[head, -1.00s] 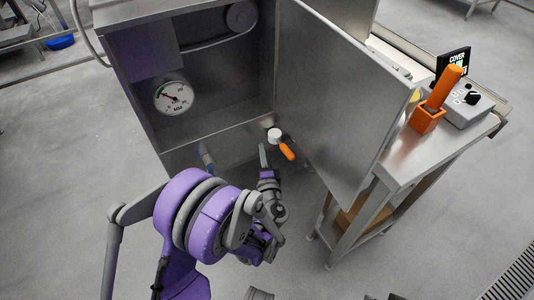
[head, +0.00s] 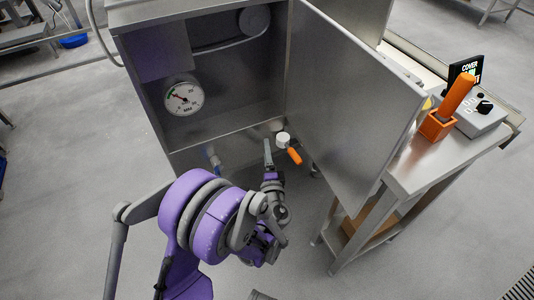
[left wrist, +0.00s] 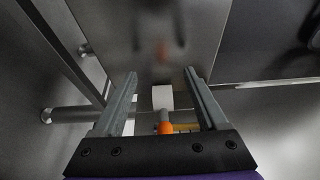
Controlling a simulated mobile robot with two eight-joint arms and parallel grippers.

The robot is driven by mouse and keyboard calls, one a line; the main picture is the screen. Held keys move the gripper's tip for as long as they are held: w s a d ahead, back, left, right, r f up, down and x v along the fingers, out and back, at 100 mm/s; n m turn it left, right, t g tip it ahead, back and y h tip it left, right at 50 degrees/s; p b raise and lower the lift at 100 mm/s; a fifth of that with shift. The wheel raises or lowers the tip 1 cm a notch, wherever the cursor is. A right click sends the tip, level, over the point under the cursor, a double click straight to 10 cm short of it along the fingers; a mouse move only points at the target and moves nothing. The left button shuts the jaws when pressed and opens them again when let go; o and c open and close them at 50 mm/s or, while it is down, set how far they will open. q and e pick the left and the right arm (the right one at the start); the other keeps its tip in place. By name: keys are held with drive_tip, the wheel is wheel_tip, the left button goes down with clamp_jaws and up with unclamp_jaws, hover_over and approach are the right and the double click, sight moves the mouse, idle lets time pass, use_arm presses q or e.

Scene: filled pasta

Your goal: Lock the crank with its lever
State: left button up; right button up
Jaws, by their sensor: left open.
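The crank shows as a white round hub (head: 283,140) with an orange handle (head: 294,156), low on the cabinet front by the open door's hinge side. In the left wrist view the white part (left wrist: 162,97) and an orange end (left wrist: 166,128) lie between my fingers, with a yellowish-orange piece beside them, partly hidden by the gripper body. I cannot tell which piece is the lever. My left gripper (head: 268,152) is open, just left of the hub in the head view. It also shows in the left wrist view (left wrist: 160,75). My fingers are not closed on the crank.
The open steel door (head: 345,100) stands close to the right of the crank. A pressure gauge (head: 184,98) is inside the cabinet (head: 215,140). A steel side table (head: 415,165) holds an orange-handled tool in an orange holder (head: 437,125) and a grey control box (head: 483,118).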

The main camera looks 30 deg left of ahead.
use_arm(q)
drive_tip(key=b+v, duration=0.1)
drive_tip(key=v, duration=0.8)
drive_tip(key=shift+b, duration=0.4)
